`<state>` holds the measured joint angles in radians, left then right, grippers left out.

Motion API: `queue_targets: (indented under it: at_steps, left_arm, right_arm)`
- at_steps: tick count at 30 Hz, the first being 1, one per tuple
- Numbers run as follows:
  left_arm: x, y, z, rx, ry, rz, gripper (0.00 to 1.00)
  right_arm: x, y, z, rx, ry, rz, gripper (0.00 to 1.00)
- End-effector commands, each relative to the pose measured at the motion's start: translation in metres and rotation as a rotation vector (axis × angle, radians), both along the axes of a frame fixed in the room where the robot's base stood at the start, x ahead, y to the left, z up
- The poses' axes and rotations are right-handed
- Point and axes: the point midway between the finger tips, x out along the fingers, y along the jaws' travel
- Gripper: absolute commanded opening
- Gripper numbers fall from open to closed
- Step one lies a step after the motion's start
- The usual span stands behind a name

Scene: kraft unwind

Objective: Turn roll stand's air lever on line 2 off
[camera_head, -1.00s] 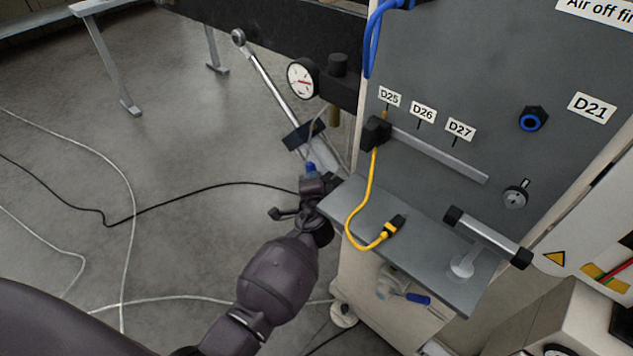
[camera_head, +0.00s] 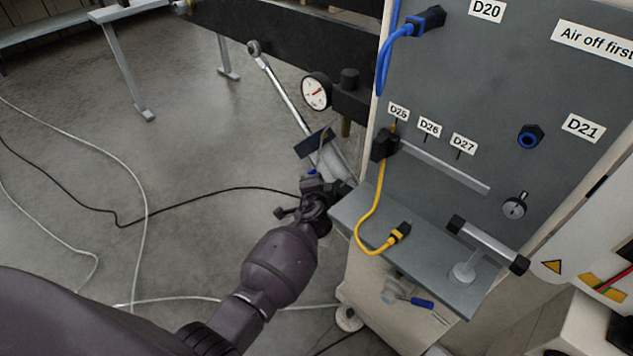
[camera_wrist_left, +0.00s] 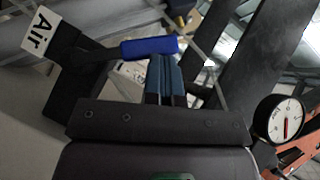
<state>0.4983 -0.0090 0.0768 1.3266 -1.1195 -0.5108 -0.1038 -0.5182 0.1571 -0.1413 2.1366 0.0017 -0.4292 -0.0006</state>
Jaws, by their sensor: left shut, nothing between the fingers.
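In the left wrist view a blue lever handle (camera_wrist_left: 150,47) lies nearly level on a dark valve block beside a white "Air" label (camera_wrist_left: 42,30). My left gripper (camera_wrist_left: 162,60) is shut and empty, its blue fingertips right at the handle's lower edge. I cannot tell whether they touch it. In the head view the same gripper (camera_head: 325,187) is beside the left edge of the grey cabinet shelf, below the gauge. Only a sliver of blue (camera_head: 312,171) shows there; most of the lever is hidden by my gripper. My right gripper is not in view.
A dial gauge (camera_head: 317,92) on a black block is above my gripper. The grey shelf (camera_head: 440,268) sticks out to its right, with a yellow cable (camera_head: 365,215). Another blue-handled part (camera_head: 421,303) is under the shelf. Cables cross the open floor at left.

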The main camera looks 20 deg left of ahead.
Motion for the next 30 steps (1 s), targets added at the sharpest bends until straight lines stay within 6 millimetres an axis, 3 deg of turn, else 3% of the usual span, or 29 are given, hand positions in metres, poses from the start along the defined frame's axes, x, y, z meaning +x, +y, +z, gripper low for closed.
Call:
queue_targets:
  at_steps: [12,30]
  left_arm:
    - [0.005,0.012,0.001,-0.202,0.070,0.000,0.00]
    - [0.012,0.032,-0.016,-0.477,0.173,0.000,0.00]
  right_arm:
    - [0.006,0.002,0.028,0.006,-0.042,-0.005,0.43]
    - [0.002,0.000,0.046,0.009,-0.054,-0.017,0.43]
